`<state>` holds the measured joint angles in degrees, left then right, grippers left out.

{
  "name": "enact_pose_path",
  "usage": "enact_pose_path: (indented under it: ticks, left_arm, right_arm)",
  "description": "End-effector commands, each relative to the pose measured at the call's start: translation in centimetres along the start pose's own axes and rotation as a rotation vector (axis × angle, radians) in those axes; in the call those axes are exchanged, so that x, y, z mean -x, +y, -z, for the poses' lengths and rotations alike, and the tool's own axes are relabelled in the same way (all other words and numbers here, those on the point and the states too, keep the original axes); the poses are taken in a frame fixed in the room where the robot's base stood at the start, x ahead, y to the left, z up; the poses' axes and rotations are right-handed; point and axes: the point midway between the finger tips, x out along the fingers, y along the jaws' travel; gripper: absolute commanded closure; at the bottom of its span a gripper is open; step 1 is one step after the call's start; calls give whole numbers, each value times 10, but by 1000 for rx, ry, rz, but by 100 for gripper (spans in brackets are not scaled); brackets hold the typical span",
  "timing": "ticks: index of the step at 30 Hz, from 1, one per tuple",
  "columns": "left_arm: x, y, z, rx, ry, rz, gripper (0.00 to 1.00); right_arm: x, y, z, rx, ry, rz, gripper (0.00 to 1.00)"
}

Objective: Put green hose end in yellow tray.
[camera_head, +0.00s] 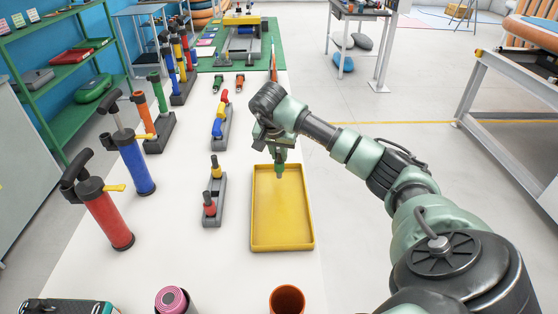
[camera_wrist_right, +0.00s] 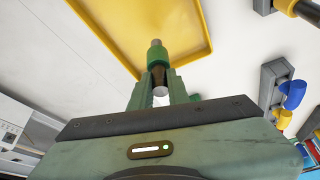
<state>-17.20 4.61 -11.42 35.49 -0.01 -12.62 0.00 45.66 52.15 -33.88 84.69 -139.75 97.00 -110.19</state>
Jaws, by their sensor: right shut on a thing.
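The yellow tray (camera_head: 254,215) lies on the white table and looks empty. My right gripper (camera_head: 280,158) is over the far end of the tray. It is shut on the green hose end (camera_head: 280,170), which points down above the tray. In the right wrist view the green hose end (camera_wrist_right: 156,55) sits between the fingers of the right gripper (camera_wrist_right: 160,85), with the yellow tray (camera_wrist_right: 112,35) beyond it. I cannot tell how high the hose end is above the tray floor. My left gripper is not in view.
Grey racks with coloured hose ends (camera_head: 219,130) (camera_head: 210,207) stand left of the tray. A red pump (camera_head: 108,215) and a blue pump (camera_head: 135,165) stand farther left. An orange cup (camera_head: 287,299) is near the front edge. White table surface between racks and tray is clear.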

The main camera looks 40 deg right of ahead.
Motion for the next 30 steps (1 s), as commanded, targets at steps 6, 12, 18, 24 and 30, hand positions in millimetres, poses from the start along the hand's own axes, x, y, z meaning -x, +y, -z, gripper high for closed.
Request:
enact_pose_path:
  ticks: [6, 12, 18, 24, 30]
  left_arm:
    - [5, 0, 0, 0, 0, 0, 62]
    - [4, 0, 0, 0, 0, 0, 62]
    - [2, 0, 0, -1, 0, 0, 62]
    - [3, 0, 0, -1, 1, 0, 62]
    - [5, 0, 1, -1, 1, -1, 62]
  right_arm:
    - [-26, 0, -12, 0, -2, -2, 100]
    - [-28, 0, -12, 0, 0, 0, 100]
    - [-30, 0, -13, 0, 0, 0, 75]
    - [-30, 0, -13, 1, 0, 0, 62]
    - [-28, 0, -12, 0, -1, 0, 62]
